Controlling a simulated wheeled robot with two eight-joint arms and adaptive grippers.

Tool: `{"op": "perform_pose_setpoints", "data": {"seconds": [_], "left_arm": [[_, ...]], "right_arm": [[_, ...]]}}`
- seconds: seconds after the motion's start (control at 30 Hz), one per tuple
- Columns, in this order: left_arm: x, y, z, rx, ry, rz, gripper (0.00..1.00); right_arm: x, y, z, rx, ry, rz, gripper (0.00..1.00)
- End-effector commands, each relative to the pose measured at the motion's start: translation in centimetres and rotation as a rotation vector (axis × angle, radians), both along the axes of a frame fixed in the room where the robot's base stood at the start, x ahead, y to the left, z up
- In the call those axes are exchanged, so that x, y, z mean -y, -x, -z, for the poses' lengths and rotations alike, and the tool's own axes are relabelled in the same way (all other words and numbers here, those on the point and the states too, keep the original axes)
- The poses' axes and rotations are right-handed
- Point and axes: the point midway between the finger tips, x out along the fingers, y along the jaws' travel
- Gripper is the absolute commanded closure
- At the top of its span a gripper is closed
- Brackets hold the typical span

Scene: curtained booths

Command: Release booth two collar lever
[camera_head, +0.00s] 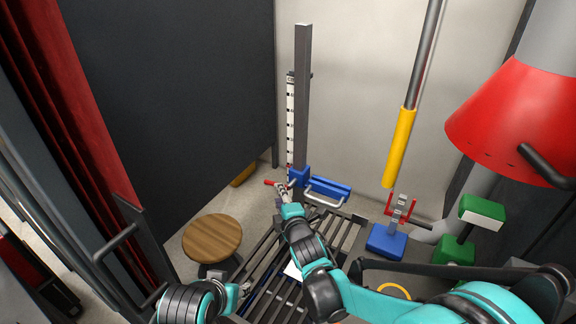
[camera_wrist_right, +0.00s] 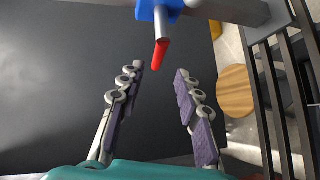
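The booth's upright grey post (camera_head: 302,100) carries a blue collar (camera_head: 298,177). A short lever with a red grip (camera_head: 270,183) sticks out from the collar toward the left. In the right wrist view the collar (camera_wrist_right: 160,10) is at the top and the red lever (camera_wrist_right: 159,54) points down from it. My right gripper (camera_head: 281,190) is just below the lever; in the wrist view its fingers (camera_wrist_right: 160,72) are spread and empty, with the red tip just ahead, between their lines. My left gripper (camera_head: 236,288) is low beside the stool, its fingers small and partly hidden.
A round wooden stool (camera_head: 212,238) stands left of the slatted grey bench (camera_head: 262,262). A blue padded bracket (camera_head: 328,188) sits right of the post. A yellow-sleeved pole (camera_head: 399,148), red lamp shade (camera_head: 510,120) and green blocks (camera_head: 482,211) are at right. A dark panel (camera_head: 180,100) fills the left.

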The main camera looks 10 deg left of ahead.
Motion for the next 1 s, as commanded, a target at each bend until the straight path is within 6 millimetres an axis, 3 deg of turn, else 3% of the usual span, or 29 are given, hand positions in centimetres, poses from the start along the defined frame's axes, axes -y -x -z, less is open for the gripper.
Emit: {"op": "perform_pose_setpoints", "data": {"seconds": [0.17,0.6,0.93,1.0], "left_arm": [[0.0,0.0,0.3,0.000,0.000,0.000,0.60],[0.0,0.0,1.9,0.000,0.000,0.000,0.60],[0.0,0.0,2.0,0.000,0.000,0.000,0.60],[0.0,0.0,2.0,0.000,0.000,0.000,0.60]], "right_arm": [[-1.1,-1.1,0.4,0.021,0.018,-0.016,0.66],[-3.5,-6.6,1.8,0.017,0.016,-0.014,0.66],[-3.6,-7.1,1.8,0.017,0.015,-0.013,0.66],[-3.6,-7.1,1.8,0.017,0.015,-0.013,0.82]]}}
